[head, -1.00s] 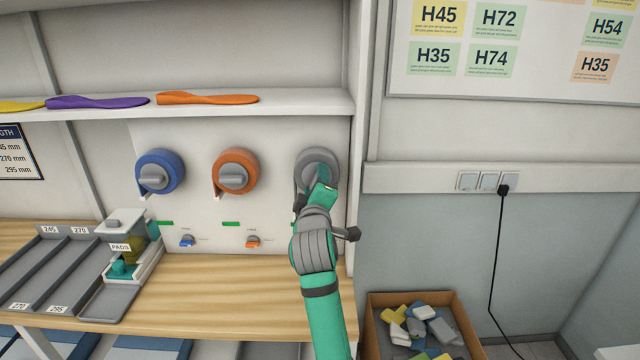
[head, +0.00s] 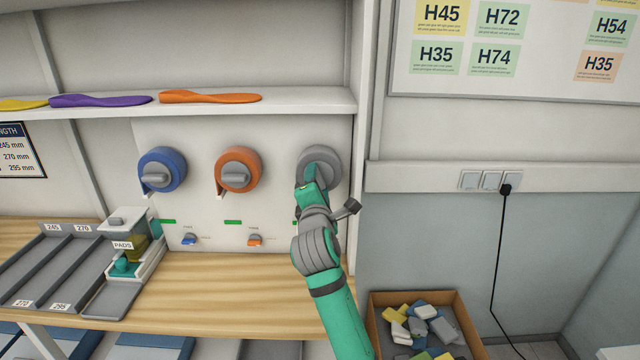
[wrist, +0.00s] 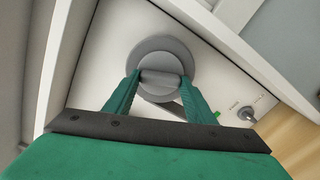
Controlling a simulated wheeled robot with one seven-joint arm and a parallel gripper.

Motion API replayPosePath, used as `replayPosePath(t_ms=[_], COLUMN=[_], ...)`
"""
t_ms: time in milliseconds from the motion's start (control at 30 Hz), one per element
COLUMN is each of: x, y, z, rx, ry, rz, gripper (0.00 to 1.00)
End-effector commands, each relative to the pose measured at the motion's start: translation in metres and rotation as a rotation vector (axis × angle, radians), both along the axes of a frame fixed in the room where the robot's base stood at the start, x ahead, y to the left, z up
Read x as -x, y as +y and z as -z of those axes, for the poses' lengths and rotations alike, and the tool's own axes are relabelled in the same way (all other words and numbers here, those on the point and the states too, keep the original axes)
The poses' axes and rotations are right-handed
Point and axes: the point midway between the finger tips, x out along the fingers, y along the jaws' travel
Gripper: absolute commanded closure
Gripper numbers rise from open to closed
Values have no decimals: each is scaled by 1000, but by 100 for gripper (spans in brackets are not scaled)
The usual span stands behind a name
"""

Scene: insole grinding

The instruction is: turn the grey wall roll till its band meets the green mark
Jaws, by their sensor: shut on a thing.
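The grey wall roll (head: 330,158) is mounted on the white panel, right of the orange roll. In the wrist view the roll (wrist: 162,50) is a round disc with a raised grip bar (wrist: 160,79) across it. My gripper (wrist: 160,84) is shut on this bar, one green finger at each end; it also shows in the head view (head: 312,178). A dark grey band (wrist: 170,106) hangs from the roll between the fingers, its end partly hidden by the right finger. The green mark (wrist: 217,114) shows just beyond that finger. My arm hides much of this area in the head view.
A blue roll (head: 162,160) and an orange roll (head: 245,160) sit to the left on the panel. Small knobs (head: 254,240) are below. A shelf (head: 200,108) with insoles runs above. A pad dispenser (head: 128,235) stands on the bench. A box (head: 378,335) of scraps is at lower right.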

Motion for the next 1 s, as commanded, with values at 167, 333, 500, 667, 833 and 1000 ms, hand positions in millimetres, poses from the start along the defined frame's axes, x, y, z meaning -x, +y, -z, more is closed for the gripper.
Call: replayPosePath(t_ms=[167, 333, 500, 667, 833, 1000], x=[1, 1, 1, 1, 1, 1], y=[3, 4, 4, 5, 5, 4], z=[1, 2, 2, 3, 3, 2], rx=[71, 106, 116, 116, 116, 116], ry=[1, 2, 3, 4, 5, 4], rz=[-7, -7, -8, -8, -9, -7], gripper=[72, 72, 72, 72, 43, 31])
